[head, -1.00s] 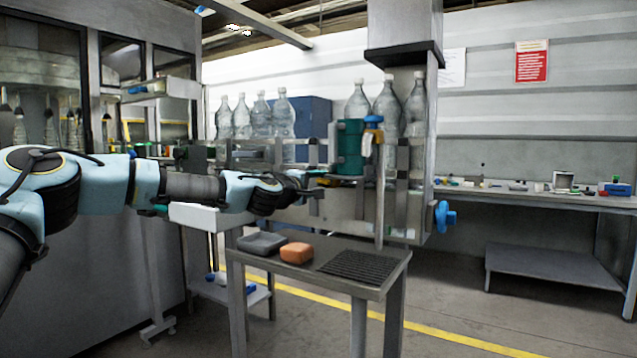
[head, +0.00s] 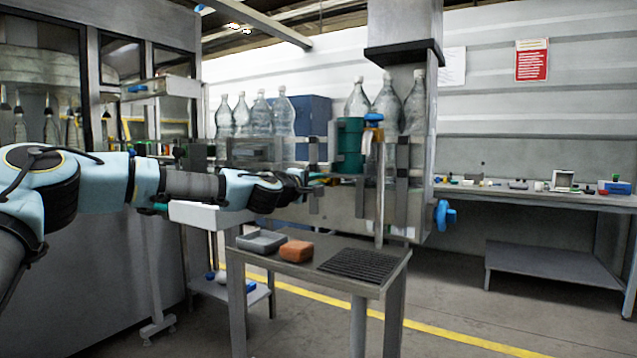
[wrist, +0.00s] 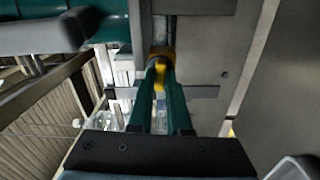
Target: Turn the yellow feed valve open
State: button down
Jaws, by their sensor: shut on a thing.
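The yellow feed valve (wrist: 160,78) shows in the wrist view as a small yellow piece between the tips of my two green fingers, with a yellow collar just beyond it. My gripper (wrist: 161,70) is closed in on this yellow piece, a finger on each side. In the head view my gripper (head: 322,181) is at the front of the labeller frame, left of and below the green cylinder (head: 350,146). The valve is too small and covered there to make out its angle.
Glass bottles (head: 386,102) stand behind the frame. A blue knob (head: 445,215) sticks out at right. Floor to the right is clear.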

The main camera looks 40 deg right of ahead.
jog(key=shift+f+n+b, duration=0.15)
jog(key=shift+n+b, duration=0.4)
jog(key=shift+n, duration=0.05)
jog(key=c, duration=0.9)
grip_release()
jog(key=shift+o, duration=0.2)
jog(key=b+v, duration=0.2)
jog(key=v, duration=0.9)
